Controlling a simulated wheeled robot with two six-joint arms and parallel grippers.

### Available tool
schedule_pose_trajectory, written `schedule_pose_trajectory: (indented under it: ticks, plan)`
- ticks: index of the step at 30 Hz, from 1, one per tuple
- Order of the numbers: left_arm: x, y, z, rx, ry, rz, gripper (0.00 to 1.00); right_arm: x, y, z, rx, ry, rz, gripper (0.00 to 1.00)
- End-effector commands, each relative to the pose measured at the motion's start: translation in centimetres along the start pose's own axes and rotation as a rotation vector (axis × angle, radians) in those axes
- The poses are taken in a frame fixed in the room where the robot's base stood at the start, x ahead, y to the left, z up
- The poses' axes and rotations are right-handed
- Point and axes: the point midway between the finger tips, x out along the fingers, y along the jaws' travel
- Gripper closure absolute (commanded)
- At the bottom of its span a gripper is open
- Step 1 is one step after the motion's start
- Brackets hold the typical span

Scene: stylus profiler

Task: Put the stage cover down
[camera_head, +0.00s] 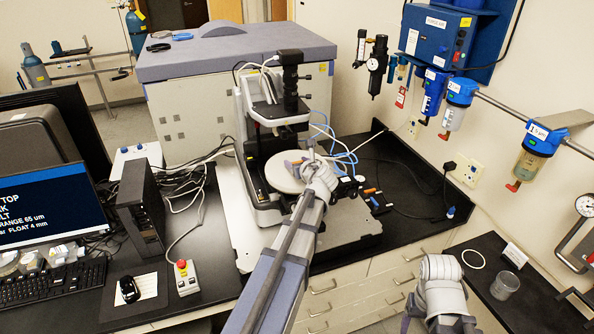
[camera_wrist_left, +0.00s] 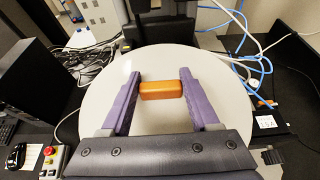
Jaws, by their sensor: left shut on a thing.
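The stage cover is a pale round disc (camera_head: 279,178) with an orange block handle (camera_wrist_left: 161,89) at its middle. In the head view it lies level within the profiler (camera_head: 262,140), under the upright column. In the left wrist view the disc (camera_wrist_left: 225,100) fills the middle of the picture. My left gripper (camera_head: 298,163) reaches over the disc from the front. Its purple fingers (camera_wrist_left: 158,88) are shut on the orange handle. I cannot tell whether the disc touches what is below it, since it hides the stage. My right arm shows at the lower right, its gripper out of view.
Small coloured items (camera_head: 374,200) lie right of the profiler, with blue tubes (camera_head: 325,130) and cables behind. A black computer box (camera_head: 140,205) and a red-button box (camera_head: 186,278) stand left. A glass jar (camera_head: 505,286) stands on the right bench.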

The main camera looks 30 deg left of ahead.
Motion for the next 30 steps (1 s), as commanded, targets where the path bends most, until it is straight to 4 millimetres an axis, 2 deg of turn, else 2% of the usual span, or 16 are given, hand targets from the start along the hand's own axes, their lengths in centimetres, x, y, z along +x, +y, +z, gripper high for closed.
schedule_pose_trajectory:
  ticks: [1, 9, 15, 16, 23, 30]
  plan:
    - [0.35, -0.01, -0.88, 0.000, 0.000, 0.000, 1.00, 0.95, -0.08, -0.06, -0.003, 0.000, 0.001, 0.30]
    - [0.24, -0.02, -0.66, 0.000, 0.000, 0.000, 1.00, 0.70, -0.05, -0.05, -0.005, 0.000, 0.001, 0.30]
    - [0.47, -0.03, -1.22, 0.000, 0.000, -0.001, 1.00, 1.30, -0.10, -0.09, -0.006, 0.001, 0.001, 0.30]
    - [0.40, -0.03, -1.05, 0.000, 0.000, 0.000, 0.35, 1.12, -0.09, -0.08, -0.006, 0.001, 0.001, 0.30]
    - [0.39, -0.03, -1.02, 0.000, 0.000, 0.000, 0.09, 1.09, -0.08, -0.08, -0.006, 0.000, 0.001, 0.30]
    - [0.37, -0.02, -0.98, 0.000, 0.000, 0.000, 0.08, 1.04, -0.08, -0.07, -0.006, 0.000, 0.001, 0.30]
